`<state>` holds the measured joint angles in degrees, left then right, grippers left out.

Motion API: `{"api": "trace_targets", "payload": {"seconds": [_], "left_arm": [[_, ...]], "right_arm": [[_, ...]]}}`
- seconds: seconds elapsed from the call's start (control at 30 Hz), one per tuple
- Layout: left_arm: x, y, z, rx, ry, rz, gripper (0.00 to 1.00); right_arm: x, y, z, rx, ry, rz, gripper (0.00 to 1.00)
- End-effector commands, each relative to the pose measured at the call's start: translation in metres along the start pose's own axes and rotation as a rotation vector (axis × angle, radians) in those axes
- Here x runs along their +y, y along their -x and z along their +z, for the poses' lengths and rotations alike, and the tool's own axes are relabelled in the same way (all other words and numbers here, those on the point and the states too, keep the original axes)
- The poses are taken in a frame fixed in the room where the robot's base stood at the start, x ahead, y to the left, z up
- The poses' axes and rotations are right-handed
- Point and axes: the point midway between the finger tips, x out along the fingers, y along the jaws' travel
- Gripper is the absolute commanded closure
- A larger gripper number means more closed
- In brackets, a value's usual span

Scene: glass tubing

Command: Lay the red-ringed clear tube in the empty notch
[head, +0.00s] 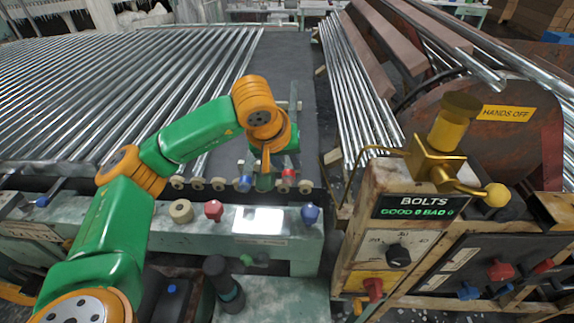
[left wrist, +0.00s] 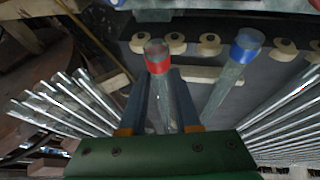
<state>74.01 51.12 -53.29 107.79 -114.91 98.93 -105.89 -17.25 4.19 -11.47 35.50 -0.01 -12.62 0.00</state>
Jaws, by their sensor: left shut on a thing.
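The red-ringed clear tube shows its red ring (head: 288,174) in the head view, just right of my left gripper (head: 266,181). In the left wrist view its ringed end (left wrist: 157,60) lies between the two fingers of my left gripper (left wrist: 160,92), which is shut on the tube. A blue-ringed tube (left wrist: 245,48) lies apart, to the right in that view; its ring (head: 244,184) is left of my gripper in the head view. Beige round rests (head: 218,184) line the bed's near edge. I cannot make out which notch is empty. My right gripper is not in view.
Many metal tubes (head: 120,95) cover the bed at left. A bare dark strip (head: 290,65) lies right of them. A post with a yellow lever (head: 445,150) and a BOLTS display stands at right. Coloured knobs (head: 213,210) stand on the front panel.

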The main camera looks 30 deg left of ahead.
Motion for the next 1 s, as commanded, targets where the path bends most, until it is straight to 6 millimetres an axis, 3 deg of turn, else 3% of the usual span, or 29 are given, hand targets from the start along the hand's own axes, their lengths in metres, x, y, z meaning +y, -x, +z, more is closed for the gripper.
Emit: {"api": "trace_targets", "payload": {"seconds": [0.1, 0.53, 0.57, 0.63, 1.0], "left_arm": [[-0.004, -0.013, 0.007, 0.0, 0.0, 0.0, 1.0], [-0.005, -0.02, 0.01, 0.001, 0.0, 0.002, 1.0], [-0.004, -0.019, 0.01, 0.001, 0.0, 0.002, 0.61], [-0.004, -0.018, 0.01, 0.001, 0.0, 0.002, 0.42], [-0.003, -0.011, 0.006, 0.001, 0.001, 0.002, 0.39]], "right_arm": [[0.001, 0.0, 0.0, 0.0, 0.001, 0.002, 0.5], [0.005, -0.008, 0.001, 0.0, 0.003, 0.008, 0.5], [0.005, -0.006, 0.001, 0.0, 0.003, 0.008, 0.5], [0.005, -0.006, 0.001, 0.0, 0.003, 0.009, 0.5], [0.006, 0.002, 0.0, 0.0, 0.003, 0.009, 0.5]]}}
